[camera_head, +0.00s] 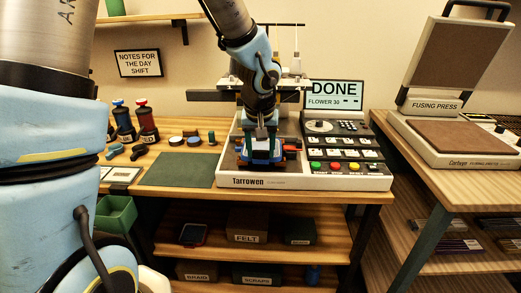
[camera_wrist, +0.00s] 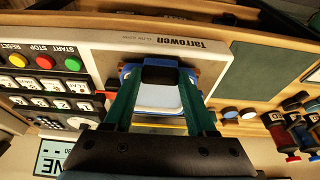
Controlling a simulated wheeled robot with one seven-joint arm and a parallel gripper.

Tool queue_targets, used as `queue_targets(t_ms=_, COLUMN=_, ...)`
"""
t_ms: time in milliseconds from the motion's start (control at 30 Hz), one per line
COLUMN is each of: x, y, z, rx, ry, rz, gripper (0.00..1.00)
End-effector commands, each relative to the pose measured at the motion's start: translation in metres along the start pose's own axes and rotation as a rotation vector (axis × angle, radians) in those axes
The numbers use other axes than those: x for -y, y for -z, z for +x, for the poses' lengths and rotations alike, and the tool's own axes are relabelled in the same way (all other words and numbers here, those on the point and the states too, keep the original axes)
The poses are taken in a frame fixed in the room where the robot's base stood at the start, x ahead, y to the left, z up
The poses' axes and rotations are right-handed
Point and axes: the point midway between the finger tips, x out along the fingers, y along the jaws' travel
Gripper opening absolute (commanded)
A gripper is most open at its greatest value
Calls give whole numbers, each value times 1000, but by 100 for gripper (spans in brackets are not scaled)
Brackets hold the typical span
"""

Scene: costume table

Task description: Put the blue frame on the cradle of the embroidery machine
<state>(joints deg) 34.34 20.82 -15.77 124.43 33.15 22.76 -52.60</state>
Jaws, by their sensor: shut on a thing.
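The blue frame (camera_head: 262,155) is in my gripper (camera_head: 261,132), at the front of the embroidery machine (camera_head: 228,172). The wrist view shows the frame's blue edge (camera_wrist: 127,70) and a pale panel between the fingers of my gripper (camera_wrist: 161,90). The gripper is shut on a dark block at the frame's edge. The frame is over the cradle area, which it and the fingers mostly hide. Brown parts show at the frame's sides. I cannot tell whether the frame rests on the cradle or hangs just above it.
The machine's button panel (camera_head: 343,168) is close to the right, with an orange-red part (camera_head: 291,148) between. Its screen (camera_head: 335,95) reads "DONE, FLOWER 30". A green mat (camera_head: 180,170) lies clear to the left.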

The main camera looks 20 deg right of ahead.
Motion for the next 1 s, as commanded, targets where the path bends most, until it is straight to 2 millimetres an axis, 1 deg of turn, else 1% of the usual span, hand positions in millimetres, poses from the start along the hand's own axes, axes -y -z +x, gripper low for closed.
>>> queue_targets(t_ms=267, x=0, y=5, z=3, rx=1, ry=-1, rz=-1, gripper=8)
queue_targets(t_ms=700, x=1, y=32, z=19, rx=-3, ry=-5, rz=-3, gripper=8)
queue_targets(t_ms=1000, x=1, y=36, z=21, rx=-3, ry=-6, rz=-3, gripper=8)
